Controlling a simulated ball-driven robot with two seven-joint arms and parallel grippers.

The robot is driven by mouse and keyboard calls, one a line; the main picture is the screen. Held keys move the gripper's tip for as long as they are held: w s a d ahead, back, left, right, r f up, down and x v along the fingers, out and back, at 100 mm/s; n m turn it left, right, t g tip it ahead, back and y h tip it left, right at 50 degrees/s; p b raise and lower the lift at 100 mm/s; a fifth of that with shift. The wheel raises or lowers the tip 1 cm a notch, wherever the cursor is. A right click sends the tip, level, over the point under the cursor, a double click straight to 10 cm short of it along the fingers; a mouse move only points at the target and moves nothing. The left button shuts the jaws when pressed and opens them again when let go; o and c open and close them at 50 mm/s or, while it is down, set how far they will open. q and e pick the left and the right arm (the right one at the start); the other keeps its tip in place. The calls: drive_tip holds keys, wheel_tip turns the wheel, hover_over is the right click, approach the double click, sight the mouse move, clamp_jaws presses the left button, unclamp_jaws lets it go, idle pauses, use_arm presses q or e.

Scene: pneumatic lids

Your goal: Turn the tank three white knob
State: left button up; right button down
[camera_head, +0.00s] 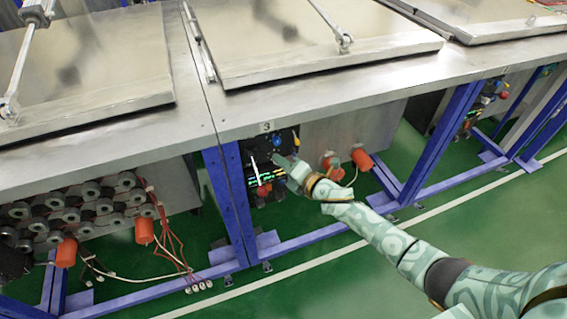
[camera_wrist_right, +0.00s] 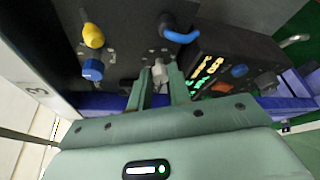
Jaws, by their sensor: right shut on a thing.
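The small white knob (camera_wrist_right: 159,70) is on the dark control panel (camera_wrist_right: 130,40) in the right wrist view. My right gripper (camera_wrist_right: 161,78) is shut on it, one finger on each side of the knob. In the head view my right gripper (camera_head: 287,168) reaches the panel under the plate marked 3 (camera_head: 266,127), and the knob cannot be made out there. The label 3 also shows, turned, in the right wrist view (camera_wrist_right: 38,92). My left gripper is in neither view.
A lit display box (camera_wrist_right: 208,68) is close on the right. The steel bench edge (camera_head: 320,98) overhangs the panel, and a blue leg (camera_head: 232,200) stands left of it.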

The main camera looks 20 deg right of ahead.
drive_tip(key=c, duration=1.3)
unclamp_jaws()
drive_tip(key=shift+f, duration=0.1)
drive_tip(key=p+v, duration=0.3)
drive_tip(key=v, duration=1.3)
drive_tip(key=shift+s+p, duration=0.15)
drive_tip(key=shift+p, duration=0.25)
drive_tip(key=shift+d, duration=0.1)
